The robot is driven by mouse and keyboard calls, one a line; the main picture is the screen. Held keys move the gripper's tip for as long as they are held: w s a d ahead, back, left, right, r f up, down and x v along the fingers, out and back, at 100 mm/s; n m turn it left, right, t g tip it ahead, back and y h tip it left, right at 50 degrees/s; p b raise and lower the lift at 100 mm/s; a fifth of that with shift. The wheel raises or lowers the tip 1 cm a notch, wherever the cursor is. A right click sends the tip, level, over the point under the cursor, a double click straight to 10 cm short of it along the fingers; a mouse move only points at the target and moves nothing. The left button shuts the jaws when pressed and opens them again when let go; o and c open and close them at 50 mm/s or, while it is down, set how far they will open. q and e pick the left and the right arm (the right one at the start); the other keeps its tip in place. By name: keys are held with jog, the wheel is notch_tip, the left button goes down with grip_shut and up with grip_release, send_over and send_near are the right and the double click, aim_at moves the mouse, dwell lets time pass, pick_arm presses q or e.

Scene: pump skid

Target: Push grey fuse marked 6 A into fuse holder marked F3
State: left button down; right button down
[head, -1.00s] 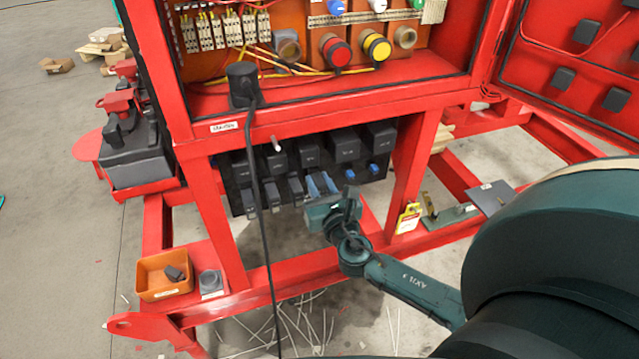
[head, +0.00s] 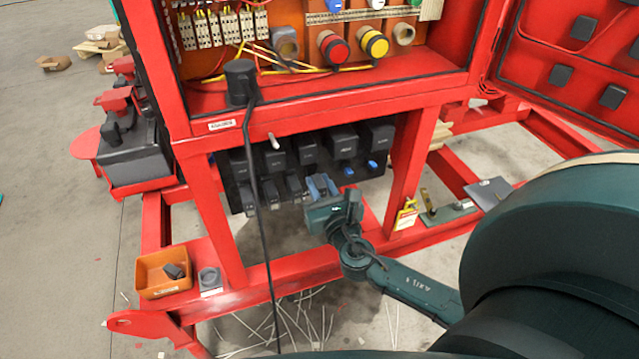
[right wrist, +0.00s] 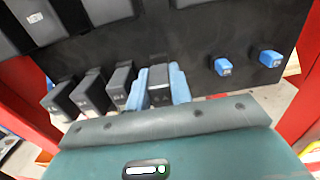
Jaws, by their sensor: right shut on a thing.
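My right gripper (head: 320,187) is at the lower row of the black panel (head: 300,158) under the cabinet. In the right wrist view its two blue fingers (right wrist: 161,85) are shut on a grey fuse (right wrist: 160,87), one finger on each side. The fuse points at the panel, in line with the dark blocks (right wrist: 91,88) to its left. The holder behind it is hidden by the fuse and fingers, and I cannot tell how deep the fuse sits. The markings are too small to read. My left gripper is not in view.
Larger black blocks (head: 343,143) form the row above. Two blue pieces (right wrist: 222,66) stick out of the panel to the right. A black cable (head: 258,200) hangs in front at the left. Red frame posts (head: 407,170) flank the panel. An orange bin (head: 150,291) stands lower left.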

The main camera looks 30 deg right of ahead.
aim_at(323, 191)
jog(key=shift+v, duration=0.85)
dwell(0.3)
jog(key=shift+v, duration=1.7)
jog(key=s+a+r+n+y+p, duration=0.2)
jog(key=s+a+r+y+p, duration=0.1)
jog(key=a+r, duration=0.6)
notch_tip(323, 191, up, 3)
jog(key=shift+s+a+f+n+y, duration=0.2)
jog(key=shift+s+a+n+y, duration=0.15)
jog(key=shift+s+y, duration=0.25)
